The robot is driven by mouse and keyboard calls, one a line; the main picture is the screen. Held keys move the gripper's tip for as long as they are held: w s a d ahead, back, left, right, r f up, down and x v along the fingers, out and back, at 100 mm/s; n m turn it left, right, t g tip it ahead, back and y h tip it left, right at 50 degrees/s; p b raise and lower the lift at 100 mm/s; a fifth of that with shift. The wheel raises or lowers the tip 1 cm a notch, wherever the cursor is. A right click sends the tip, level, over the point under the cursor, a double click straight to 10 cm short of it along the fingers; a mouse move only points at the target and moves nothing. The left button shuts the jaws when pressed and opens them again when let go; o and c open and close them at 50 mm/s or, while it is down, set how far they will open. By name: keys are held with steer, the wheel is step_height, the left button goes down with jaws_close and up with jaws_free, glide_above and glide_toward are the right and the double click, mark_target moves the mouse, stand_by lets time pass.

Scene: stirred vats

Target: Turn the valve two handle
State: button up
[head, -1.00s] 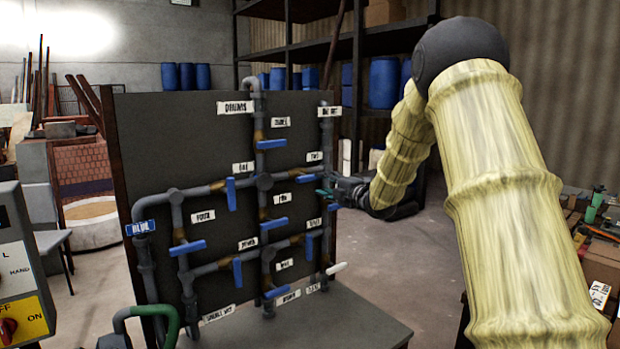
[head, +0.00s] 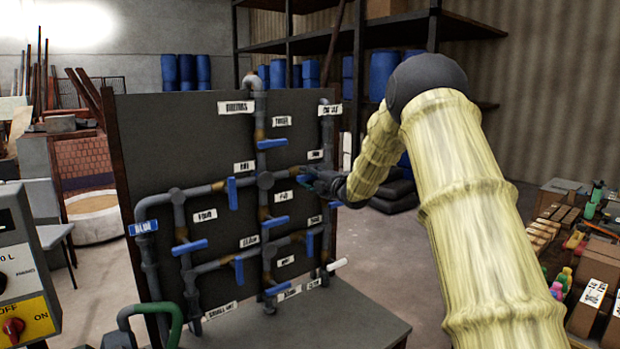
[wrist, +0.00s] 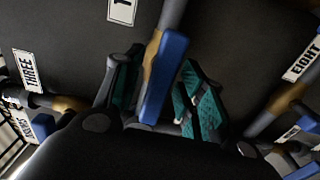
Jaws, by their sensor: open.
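A blue lever handle (wrist: 163,78) on a brass-coloured valve fitting lies between the two teal-padded fingers of my gripper (wrist: 160,100) in the wrist view. The fingers are open, one on each side of the handle, with a visible gap on the right; contact on the left is unclear. The label by this handle is cut off at the top edge. In the head view my gripper (head: 306,176) is at the panel's right part, just below the label TWO (head: 315,155), and hides the handle there.
The dark panel (head: 180,120) carries grey pipes and several other blue handles, one (head: 273,222) left of and below my gripper. In the wrist view the labels THREE (wrist: 28,70) and EIGHT (wrist: 302,60) flank the handle. A grey table top (head: 340,320) extends below.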

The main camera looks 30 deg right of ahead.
jaws_close()
steer(key=m, duration=0.8)
steer(key=shift+p, duration=0.35)
steer(key=m+p, duration=0.1)
steer(key=m, duration=0.4)
steer(key=shift+d+m+p, duration=0.1)
steer(key=shift+m+p, duration=0.2)
steer(key=shift+m, duration=0.1)
steer(key=shift+m+p, duration=0.55)
steer(key=shift+m, duration=1.55)
